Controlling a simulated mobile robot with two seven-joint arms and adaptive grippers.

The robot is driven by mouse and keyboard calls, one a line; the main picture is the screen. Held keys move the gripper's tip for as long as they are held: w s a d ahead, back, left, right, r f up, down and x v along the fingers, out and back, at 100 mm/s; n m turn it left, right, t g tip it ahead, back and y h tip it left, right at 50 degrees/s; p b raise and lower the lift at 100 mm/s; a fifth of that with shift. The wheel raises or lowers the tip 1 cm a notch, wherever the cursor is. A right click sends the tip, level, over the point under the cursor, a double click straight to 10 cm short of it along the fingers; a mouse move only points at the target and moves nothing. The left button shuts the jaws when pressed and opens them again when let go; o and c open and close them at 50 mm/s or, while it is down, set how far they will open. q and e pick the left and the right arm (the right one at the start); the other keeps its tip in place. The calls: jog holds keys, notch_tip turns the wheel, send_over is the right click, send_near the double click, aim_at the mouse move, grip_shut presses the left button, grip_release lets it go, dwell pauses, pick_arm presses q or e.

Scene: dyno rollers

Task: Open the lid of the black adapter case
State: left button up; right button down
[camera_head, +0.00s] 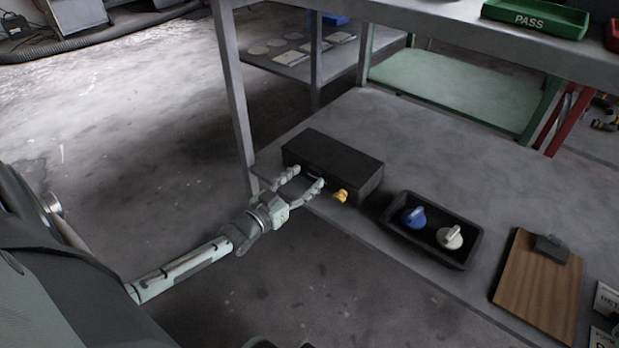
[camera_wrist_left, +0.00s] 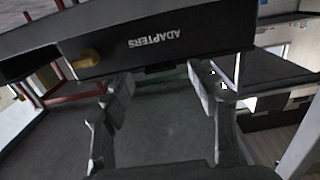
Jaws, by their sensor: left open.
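The black adapter case (camera_head: 335,160) stands near the front left corner of the grey bench, and its lid looks shut. In the left wrist view the case (camera_wrist_left: 200,38) fills the top, with the word ADAPTERS upside down on its front. A dark latch or handle shows at the case's front edge. My left gripper (camera_head: 307,178) is open at the front of the case, fingers toward it. In the left wrist view its fingers (camera_wrist_left: 160,95) are apart with nothing between them; contact with the case cannot be told. My right gripper is not in view.
A yellow knob-like piece (camera_head: 341,196) is at the case's front right. A black tray (camera_head: 459,258) holds a blue piece (camera_head: 414,217) and a whitish piece (camera_head: 450,238). A clipboard (camera_head: 538,290) lies farther right. A bench leg (camera_head: 236,110) rises left of the case, and a shelf overhangs behind.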

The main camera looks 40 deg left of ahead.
pick_arm(q)
jog(key=shift+w, duration=1.15)
jog(key=shift+c, duration=0.2)
grip_shut()
